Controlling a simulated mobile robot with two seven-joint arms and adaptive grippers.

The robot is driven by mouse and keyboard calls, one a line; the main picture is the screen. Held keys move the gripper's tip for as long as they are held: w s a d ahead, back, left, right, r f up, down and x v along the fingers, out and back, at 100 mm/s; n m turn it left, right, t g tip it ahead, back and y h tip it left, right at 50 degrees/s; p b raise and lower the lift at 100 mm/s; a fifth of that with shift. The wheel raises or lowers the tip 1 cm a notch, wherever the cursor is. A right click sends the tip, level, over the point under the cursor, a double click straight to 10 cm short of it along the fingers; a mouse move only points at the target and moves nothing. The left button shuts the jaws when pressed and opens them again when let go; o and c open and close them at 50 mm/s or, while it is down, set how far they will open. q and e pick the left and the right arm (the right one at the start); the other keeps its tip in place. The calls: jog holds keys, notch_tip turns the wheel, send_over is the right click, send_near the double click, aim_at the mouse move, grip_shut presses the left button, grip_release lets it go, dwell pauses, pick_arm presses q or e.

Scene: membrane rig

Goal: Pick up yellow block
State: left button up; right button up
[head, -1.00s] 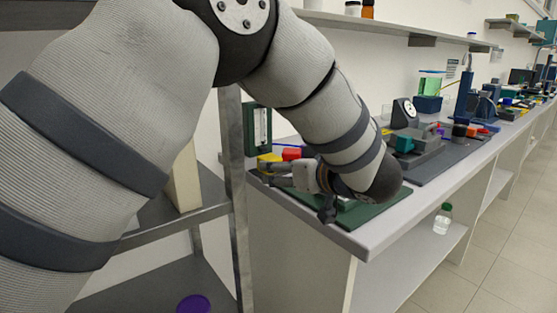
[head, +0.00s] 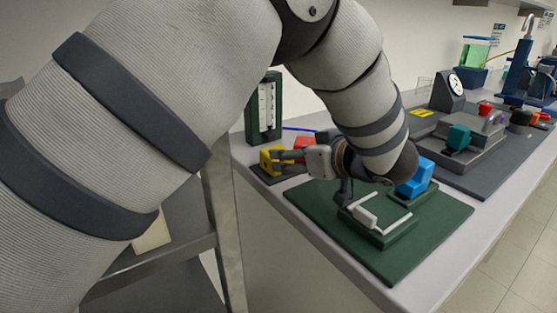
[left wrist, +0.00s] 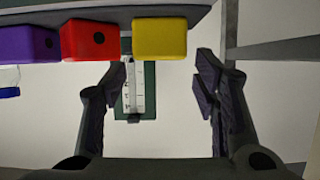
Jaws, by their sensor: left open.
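The yellow block (head: 267,157) sits on a dark pad at the left end of the bench, partly hidden by my left gripper (head: 284,161). In the left wrist view the yellow block (left wrist: 160,38) is near the top, with its span lying between the lines of the two fingers. My left gripper (left wrist: 163,80) is open and empty, its fingertips just short of the block in that picture. I cannot tell whether they touch it. My right gripper is in neither view.
A red block (left wrist: 90,38) sits directly left of the yellow one in the wrist view, with a purple block (left wrist: 28,45) beyond it. A green gauge (head: 263,108) stands behind. A green mat (head: 440,225) carries a fixture and a blue block (head: 417,178).

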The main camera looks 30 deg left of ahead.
pick_arm(q)
jog(key=shift+w+a, duration=0.1)
jog(key=shift+a, duration=0.45)
jog(key=x, duration=0.5)
jog(key=shift+w+d, duration=0.1)
jog(key=shift+r, duration=0.1)
jog(key=c, duration=0.9)
jog(key=shift+c, duration=0.2)
